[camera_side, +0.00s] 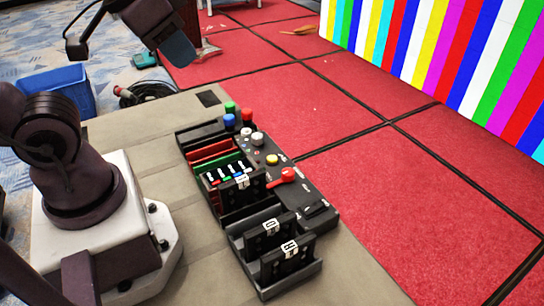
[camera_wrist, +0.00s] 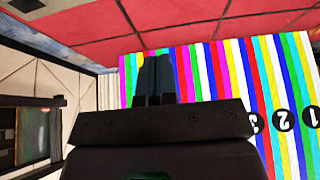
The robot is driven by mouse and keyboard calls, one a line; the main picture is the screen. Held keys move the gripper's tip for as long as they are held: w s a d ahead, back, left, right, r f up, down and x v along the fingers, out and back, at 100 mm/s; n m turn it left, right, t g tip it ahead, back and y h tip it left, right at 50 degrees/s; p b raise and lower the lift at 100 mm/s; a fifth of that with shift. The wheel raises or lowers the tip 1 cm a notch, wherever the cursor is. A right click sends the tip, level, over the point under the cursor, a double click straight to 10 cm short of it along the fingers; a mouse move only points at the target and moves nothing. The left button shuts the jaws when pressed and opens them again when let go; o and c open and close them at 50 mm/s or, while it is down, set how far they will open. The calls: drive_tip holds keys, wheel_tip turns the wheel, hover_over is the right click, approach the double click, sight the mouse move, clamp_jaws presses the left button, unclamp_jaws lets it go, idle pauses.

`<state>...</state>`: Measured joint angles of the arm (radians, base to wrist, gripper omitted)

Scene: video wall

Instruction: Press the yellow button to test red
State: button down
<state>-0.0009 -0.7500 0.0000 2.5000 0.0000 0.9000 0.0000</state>
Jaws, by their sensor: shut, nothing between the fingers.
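The yellow button (camera_side: 272,159) is a small round cap on the black control panel (camera_side: 306,196), in the side view. My gripper (camera_side: 180,50) hangs at the top left of the side view, well above and away from the panel. In the wrist view my gripper (camera_wrist: 154,75) has its two dark fingers together with nothing between them. The video wall (camera_side: 440,45) shows vertical stripes in several colours, red among them; it also shows in the wrist view (camera_wrist: 220,70).
Green, blue and red knobs (camera_side: 230,120) stand at the panel's far end. A black tray (camera_side: 272,280) with upright labelled blocks sits at its near end. A blue crate (camera_side: 55,90) stands on the floor at left. The space above the panel is clear.

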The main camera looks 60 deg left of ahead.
drive_tip(key=w+a+f+n+g+y, duration=0.2)
drive_tip(key=w+a+f+g, duration=0.15)
drive_tip(key=a+f, duration=0.4)
drive_tip(key=n+t+h, duration=0.3)
drive_tip(key=t+h, duration=0.2)
drive_tip(key=t, duration=0.2)
hover_over(271, 157)
wheel_tip(271, 157, down, 11)
drive_tip(key=shift+a+f+g, duration=0.1)
drive_tip(key=shift+f+g, duration=0.1)
drive_tip(key=shift+g, duration=0.05)
drive_tip(key=shift+f, duration=4.45)
drive_tip(key=shift+f, duration=0.15)
